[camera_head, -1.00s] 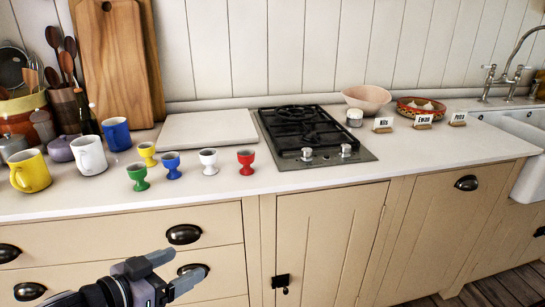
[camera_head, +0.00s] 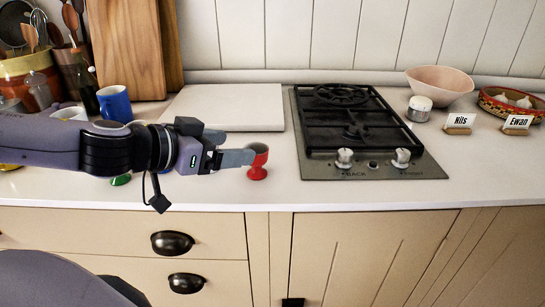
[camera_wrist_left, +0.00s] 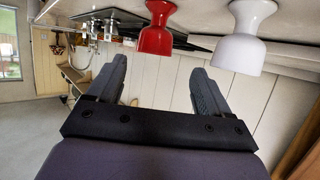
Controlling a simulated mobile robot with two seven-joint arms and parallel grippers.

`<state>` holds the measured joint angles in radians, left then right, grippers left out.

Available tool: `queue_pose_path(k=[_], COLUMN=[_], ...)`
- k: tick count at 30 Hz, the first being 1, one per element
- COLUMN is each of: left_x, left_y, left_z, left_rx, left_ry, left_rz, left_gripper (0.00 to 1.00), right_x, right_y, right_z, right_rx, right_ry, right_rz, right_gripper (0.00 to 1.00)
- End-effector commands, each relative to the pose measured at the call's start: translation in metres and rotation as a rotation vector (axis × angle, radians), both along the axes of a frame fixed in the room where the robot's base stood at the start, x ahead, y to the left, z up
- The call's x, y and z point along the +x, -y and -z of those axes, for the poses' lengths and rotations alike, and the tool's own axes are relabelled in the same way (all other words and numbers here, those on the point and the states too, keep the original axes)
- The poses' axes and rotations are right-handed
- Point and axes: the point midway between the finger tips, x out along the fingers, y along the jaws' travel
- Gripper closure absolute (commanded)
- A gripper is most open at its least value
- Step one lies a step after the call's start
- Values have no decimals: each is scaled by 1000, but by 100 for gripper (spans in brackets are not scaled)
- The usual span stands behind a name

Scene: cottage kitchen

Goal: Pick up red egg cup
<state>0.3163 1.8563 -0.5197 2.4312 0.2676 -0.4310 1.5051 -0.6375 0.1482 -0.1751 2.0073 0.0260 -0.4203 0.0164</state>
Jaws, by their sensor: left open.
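The red egg cup (camera_head: 258,170) stands upright on the white counter, left of the hob. My left gripper (camera_head: 239,147) is open and empty, reaching in from the left just above the counter, its fingertips beside the cup. One finger overlaps the cup's left side in the head view, so contact there is unclear. The left wrist view is upside down. In it the red egg cup (camera_wrist_left: 156,40) is ahead of and in line with the gap between the open fingers (camera_wrist_left: 156,72). A white egg cup (camera_wrist_left: 240,45) stands close beside it. My right gripper is out of view.
The hob (camera_head: 360,135) lies to the right of the red cup, and a pale board (camera_head: 235,105) lies behind. My arm hides most other egg cups; part of the green one (camera_head: 120,180) shows. The blue mug (camera_head: 115,104) stands behind the arm.

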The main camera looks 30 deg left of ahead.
Motion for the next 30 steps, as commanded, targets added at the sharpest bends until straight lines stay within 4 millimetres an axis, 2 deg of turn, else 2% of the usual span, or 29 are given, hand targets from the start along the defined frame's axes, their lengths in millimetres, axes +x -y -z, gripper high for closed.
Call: queue_pose_path(k=[12,30], left_x=[16,27], left_y=[6,13], left_z=[8,15], left_rx=[-3,-6], left_ry=[-2,-1], left_rz=[1,0], left_gripper=[20,20], right_x=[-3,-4], right_y=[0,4], right_z=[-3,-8], right_rx=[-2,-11], right_ry=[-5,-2], right_rz=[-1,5], right_gripper=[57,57])
